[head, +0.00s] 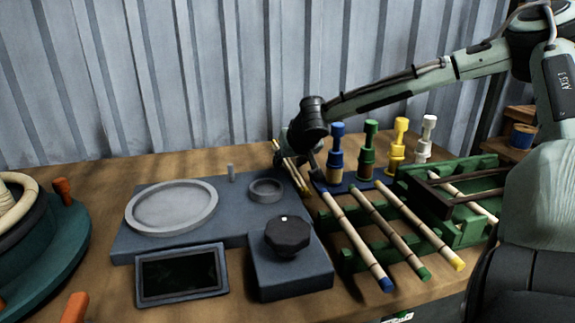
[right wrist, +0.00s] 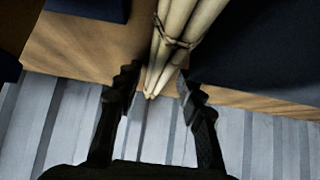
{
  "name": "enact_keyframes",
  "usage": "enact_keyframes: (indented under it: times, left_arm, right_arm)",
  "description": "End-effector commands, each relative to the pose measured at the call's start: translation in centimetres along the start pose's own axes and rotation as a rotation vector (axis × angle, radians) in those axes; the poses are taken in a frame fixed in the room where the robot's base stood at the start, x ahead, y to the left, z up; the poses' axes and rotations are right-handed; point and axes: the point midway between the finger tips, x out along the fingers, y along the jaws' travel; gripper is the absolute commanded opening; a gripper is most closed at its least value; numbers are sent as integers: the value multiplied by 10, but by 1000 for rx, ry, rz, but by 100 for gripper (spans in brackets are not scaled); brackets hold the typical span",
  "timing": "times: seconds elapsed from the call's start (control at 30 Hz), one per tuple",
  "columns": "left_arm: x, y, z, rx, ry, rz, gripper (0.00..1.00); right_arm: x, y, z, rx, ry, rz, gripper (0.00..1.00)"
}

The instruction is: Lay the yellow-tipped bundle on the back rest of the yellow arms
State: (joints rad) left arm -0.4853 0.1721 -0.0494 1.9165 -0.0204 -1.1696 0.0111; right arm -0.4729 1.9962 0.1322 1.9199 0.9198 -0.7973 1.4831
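The yellow-tipped bundle (head: 415,225) lies slanting on a low green rack, its yellow end towards the front right. My right gripper (head: 292,158) is well away from it, reaching to the back middle of the table at another pale bundle (head: 303,180). In the right wrist view my right gripper's fingers (right wrist: 160,84) stand apart on either side of a lashed pale bundle (right wrist: 178,30). A narrow gap shows at the left finger; its tip colour is not clear. I cannot make out the yellow arms' back rest. My left gripper is out of view.
Blue-tipped (head: 357,240) and green-tipped (head: 402,232) bundles lie beside the yellow-tipped one. Blue, green, yellow (head: 398,140) and white posts stand behind. A dark slab with a round tray (head: 172,228), a knob block (head: 288,275) and a screen (head: 182,275) fills the middle left.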

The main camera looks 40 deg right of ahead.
Motion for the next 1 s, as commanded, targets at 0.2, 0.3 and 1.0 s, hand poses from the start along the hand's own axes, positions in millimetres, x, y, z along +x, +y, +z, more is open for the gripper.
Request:
enact_keyframes:
  times: [0.2, 0.3, 1.0]
  left_arm:
    - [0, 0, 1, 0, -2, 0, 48]
    - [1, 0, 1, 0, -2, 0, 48]
    - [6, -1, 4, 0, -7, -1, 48]
  right_arm:
    - [0, 0, 0, 0, 0, 0, 8]
    - [0, 0, 0, 0, 0, 0, 0]
    - [-43, -16, -29, -5, 2, -3, 0]
